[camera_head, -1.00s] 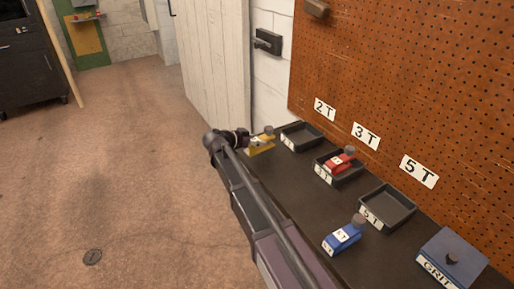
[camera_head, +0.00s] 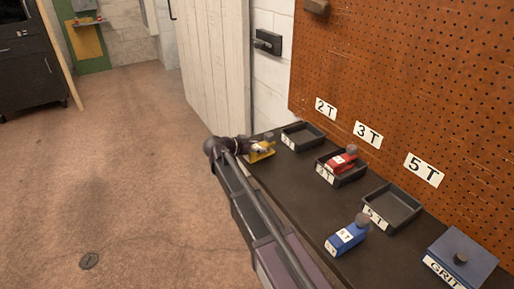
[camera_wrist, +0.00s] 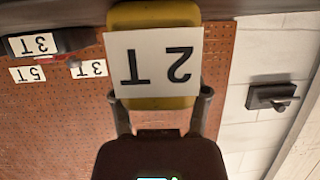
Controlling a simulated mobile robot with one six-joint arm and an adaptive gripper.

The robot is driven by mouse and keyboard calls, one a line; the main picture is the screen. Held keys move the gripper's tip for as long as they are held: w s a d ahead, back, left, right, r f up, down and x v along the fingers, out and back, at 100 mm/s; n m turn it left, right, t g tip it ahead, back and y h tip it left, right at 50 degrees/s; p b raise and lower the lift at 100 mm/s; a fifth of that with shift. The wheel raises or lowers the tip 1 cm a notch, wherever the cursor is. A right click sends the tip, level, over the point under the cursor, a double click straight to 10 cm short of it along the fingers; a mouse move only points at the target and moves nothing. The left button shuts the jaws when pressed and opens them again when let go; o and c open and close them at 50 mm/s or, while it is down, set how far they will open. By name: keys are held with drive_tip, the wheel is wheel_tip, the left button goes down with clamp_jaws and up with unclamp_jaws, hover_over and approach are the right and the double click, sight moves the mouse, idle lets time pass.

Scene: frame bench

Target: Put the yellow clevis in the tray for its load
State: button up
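The yellow clevis (camera_head: 262,154) is at the far left end of the dark bench, beside the 2T tray (camera_head: 303,137). In the wrist view, upside down, the yellow clevis (camera_wrist: 158,103) bears a white label reading 2T. My gripper (camera_head: 250,146) is at the clevis and partly covers it. In the wrist view the two fingers of my gripper (camera_wrist: 161,92) lie on either side of it, close to its sides. Whether they touch it is not clear. The tray looks empty.
The 3T tray (camera_head: 356,178) holds a red clevis (camera_head: 338,164). The 5T tray (camera_head: 402,199) is empty. A blue GRIT box (camera_head: 463,252) is at the near right. A pegboard (camera_head: 430,90) rises behind.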

drive_tip(key=o, duration=0.3)
drive_tip(key=p+v, duration=0.5)
drive_tip(key=v, duration=0.8)
drive_tip(key=shift+s+a, duration=0.3)
drive_tip(key=shift+s, duration=0.05)
drive_tip(key=shift+o, duration=0.3)
